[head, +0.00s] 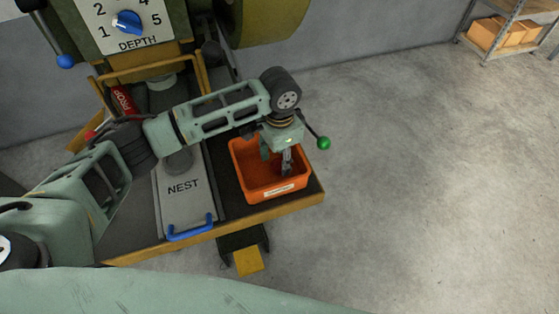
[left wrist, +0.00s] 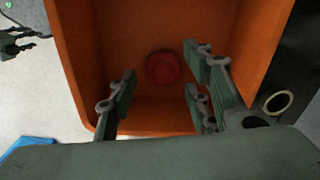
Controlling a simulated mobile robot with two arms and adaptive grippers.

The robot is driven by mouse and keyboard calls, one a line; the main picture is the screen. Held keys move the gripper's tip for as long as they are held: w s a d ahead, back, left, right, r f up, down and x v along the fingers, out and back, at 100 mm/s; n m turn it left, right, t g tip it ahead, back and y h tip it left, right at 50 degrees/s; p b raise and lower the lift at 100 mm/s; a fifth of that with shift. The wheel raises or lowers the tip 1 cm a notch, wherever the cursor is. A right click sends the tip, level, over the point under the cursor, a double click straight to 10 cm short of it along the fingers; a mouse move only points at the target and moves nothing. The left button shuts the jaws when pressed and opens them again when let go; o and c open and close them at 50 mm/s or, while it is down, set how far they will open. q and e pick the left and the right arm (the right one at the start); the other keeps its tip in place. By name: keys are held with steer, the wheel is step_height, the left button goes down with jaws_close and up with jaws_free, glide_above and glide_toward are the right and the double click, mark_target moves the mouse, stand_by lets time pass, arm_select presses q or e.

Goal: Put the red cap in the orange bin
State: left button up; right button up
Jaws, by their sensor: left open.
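The orange bin (head: 249,187) stands at the right end of the bench, with a pale label on its front wall. My left gripper (head: 277,163) reaches down into the bin's opening from above. In the left wrist view its fingers (left wrist: 162,82) are spread and hold nothing. The red cap (left wrist: 163,68) shows between and beyond the fingers, inside the bin (left wrist: 78,62), apparently lying on the floor of the bin. In the head view the arm and gripper hide the cap.
A grey plate marked NEST (head: 183,205) with a blue handle (head: 191,228) lies left of the bin. A lever with a green knob (head: 323,143) stands by the bin's back right. A red PROP cylinder (head: 122,100) stands farther left.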

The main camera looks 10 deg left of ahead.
mark_target(280, 166)
arm_select(q)
step_height(280, 166, up, 10)
steer(key=shift+r, duration=0.25)
stand_by(0.4)
steer(key=shift+f, duration=0.1)
